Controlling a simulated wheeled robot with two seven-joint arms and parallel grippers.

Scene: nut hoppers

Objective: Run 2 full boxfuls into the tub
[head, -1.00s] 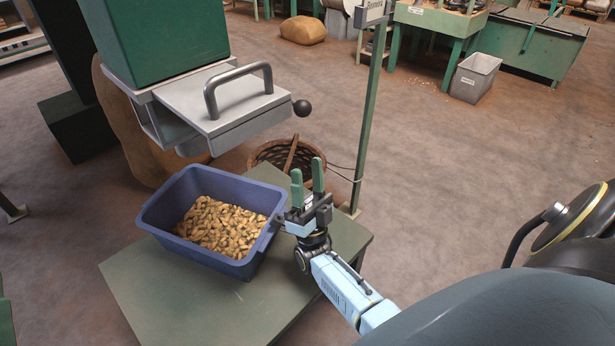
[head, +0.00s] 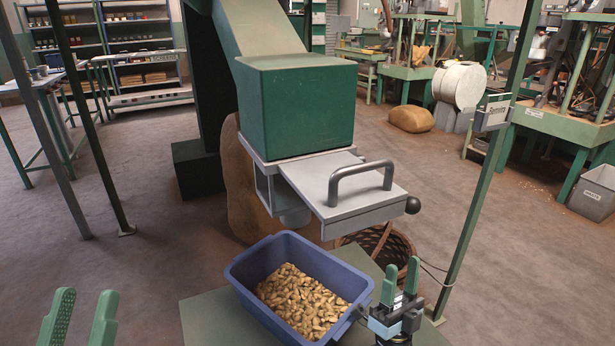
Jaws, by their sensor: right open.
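The blue tub (head: 249,283) stands on the green table below the hopper, with a layer of tan nuts (head: 300,302) in it. Above it is the green hopper (head: 298,105). Under the hopper is the grey metal box (head: 335,190) with a bar handle (head: 360,182) and a black knob (head: 412,205) at its right. No nuts are seen falling. My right gripper (head: 402,276) is open and empty, fingers up, just right of the tub and below the knob. My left gripper (head: 80,318) is at the lower left edge, fingers apart, with nothing seen between them.
The green table (head: 207,318) has bare top left of the tub. A wicker basket (head: 388,247) stands on the floor behind it. A brown sack (head: 240,190) is behind the hopper.

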